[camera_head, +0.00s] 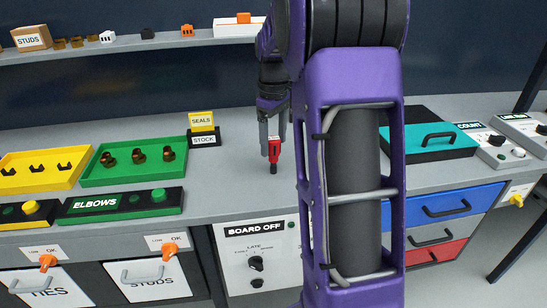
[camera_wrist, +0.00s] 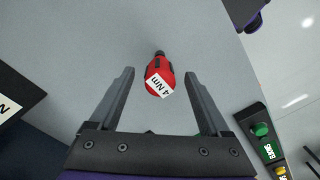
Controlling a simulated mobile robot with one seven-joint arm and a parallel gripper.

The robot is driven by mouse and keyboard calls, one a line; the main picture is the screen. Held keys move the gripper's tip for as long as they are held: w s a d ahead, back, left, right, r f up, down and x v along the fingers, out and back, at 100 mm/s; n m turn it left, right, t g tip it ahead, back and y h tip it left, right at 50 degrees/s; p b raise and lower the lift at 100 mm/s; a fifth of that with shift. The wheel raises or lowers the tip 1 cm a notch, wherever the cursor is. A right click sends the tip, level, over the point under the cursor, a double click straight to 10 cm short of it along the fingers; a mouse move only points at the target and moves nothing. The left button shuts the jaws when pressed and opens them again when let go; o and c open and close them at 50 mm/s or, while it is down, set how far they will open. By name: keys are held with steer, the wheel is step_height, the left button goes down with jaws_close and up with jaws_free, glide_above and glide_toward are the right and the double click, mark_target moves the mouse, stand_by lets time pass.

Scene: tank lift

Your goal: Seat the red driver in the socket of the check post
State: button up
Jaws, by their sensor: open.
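The red driver (camera_head: 274,151) has a dark lower end and a white label reading "4 Nm". It is at the grey bench's middle in the head view, and in the wrist view the driver (camera_wrist: 158,72) lies between the finger ends. My gripper (camera_head: 272,146) points down, with its jaws apart around the driver. In the wrist view my gripper (camera_wrist: 159,74) shows a gap on each side of the driver. I cannot tell whether the driver's lower end touches the bench. I cannot make out the check post or its socket in either view.
A green tray (camera_head: 110,178) of elbows and a yellow tray (camera_head: 70,178) stand at left. Signs for seals and stock (camera_head: 202,128) stand behind. A teal-topped case (camera_head: 420,145) is at right. Bare bench (camera_head: 230,190) surrounds the driver. My arm hides part of the bench.

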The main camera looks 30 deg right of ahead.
steer(key=shift+f, duration=0.25)
jaws_close()
steer(key=shift+r, duration=0.1)
stand_by(0.3)
